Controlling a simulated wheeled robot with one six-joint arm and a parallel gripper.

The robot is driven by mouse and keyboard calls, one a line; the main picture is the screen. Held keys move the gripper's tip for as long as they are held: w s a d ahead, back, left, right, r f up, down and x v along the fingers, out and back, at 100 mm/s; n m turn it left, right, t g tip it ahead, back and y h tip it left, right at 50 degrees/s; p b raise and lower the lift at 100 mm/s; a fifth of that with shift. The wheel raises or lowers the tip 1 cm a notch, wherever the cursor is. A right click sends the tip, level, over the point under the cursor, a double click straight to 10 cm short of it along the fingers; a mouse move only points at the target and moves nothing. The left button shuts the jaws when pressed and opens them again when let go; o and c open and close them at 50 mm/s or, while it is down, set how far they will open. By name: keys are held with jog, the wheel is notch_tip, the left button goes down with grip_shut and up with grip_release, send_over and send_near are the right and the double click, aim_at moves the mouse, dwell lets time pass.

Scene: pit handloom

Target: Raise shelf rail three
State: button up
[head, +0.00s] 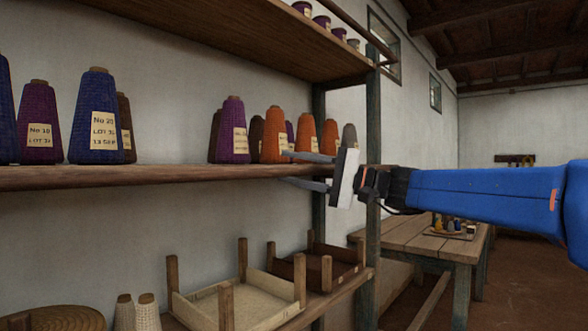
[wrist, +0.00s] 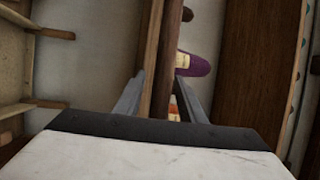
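The middle shelf's long wooden front edge or rail (head: 190,177) runs across the head view, below a row of yarn cones; I cannot tell whether a separate rail lies along it. My gripper (head: 283,167) reaches in from the right, with one finger above this edge and one below it. In the wrist view the fingers stand apart on both sides of the brown wooden bar (wrist: 162,50). I cannot tell whether they touch it. A thin rail (head: 352,27) runs in front of the top shelf's cones.
Orange cones (head: 274,136) and a purple cone (head: 233,132) stand close behind my gripper. Blue and purple cones are at the left. A post (head: 373,130) stands beside my gripper. Crates (head: 240,300) sit below. A table (head: 440,247) is behind at right.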

grip_shut()
